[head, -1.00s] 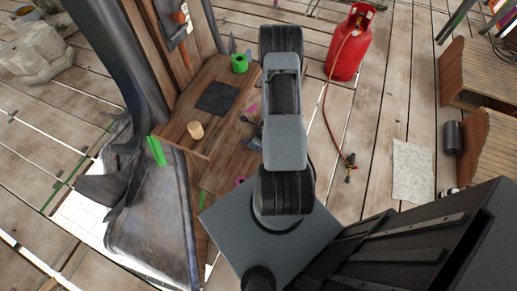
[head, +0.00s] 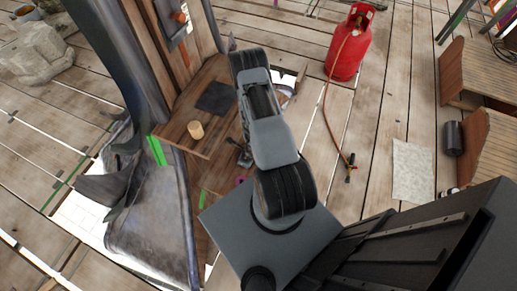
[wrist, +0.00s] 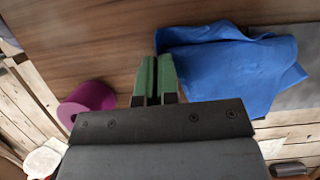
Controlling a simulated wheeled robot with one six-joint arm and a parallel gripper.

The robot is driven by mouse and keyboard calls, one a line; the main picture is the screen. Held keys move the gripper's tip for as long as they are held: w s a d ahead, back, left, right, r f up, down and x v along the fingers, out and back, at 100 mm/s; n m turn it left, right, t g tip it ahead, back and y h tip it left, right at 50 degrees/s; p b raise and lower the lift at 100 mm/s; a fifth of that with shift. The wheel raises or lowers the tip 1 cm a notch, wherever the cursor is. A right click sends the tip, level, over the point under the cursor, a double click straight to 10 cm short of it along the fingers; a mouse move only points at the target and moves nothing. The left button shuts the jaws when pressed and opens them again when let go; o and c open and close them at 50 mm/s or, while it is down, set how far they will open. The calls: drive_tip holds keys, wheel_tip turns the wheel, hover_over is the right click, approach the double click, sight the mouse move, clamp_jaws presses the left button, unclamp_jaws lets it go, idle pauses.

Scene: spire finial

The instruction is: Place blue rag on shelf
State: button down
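The blue rag (wrist: 235,70) lies crumpled in the wrist view, right of the fingertips, with its left edge by the right finger. I cannot tell whether they touch. In the head view I cannot make the rag out; my arm hides part of that area. My gripper (wrist: 156,60) has its two green-padded fingers almost together, with only a thin dark gap and no cloth visible between them. It also shows in the head view (head: 243,158), low over the wooden boards. The wooden shelf (head: 179,131) stands left of my arm.
A black square (head: 215,98) and a small tan cylinder (head: 196,130) are on the shelf. A purple roll (wrist: 86,103) sits left of my fingers. A red gas cylinder (head: 350,42) with a hose stands at the back right. Floor between is clear.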

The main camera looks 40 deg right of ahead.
drive_tip(key=c, duration=1.8)
unclamp_jaws()
drive_tip(key=o, duration=0.9)
drive_tip(key=a+r+p, duration=0.1)
drive_tip(key=r+p, duration=0.1)
drive_tip(key=r, duration=0.1)
drive_tip(key=a+r+p, duration=0.1)
drive_tip(key=r+p, duration=0.1)
drive_tip(key=r, duration=0.1)
drive_tip(key=a+r+p, duration=0.2)
drive_tip(key=r, duration=0.2)
drive_tip(key=shift+s+a, duration=0.1)
drive_tip(key=shift+s, duration=0.15)
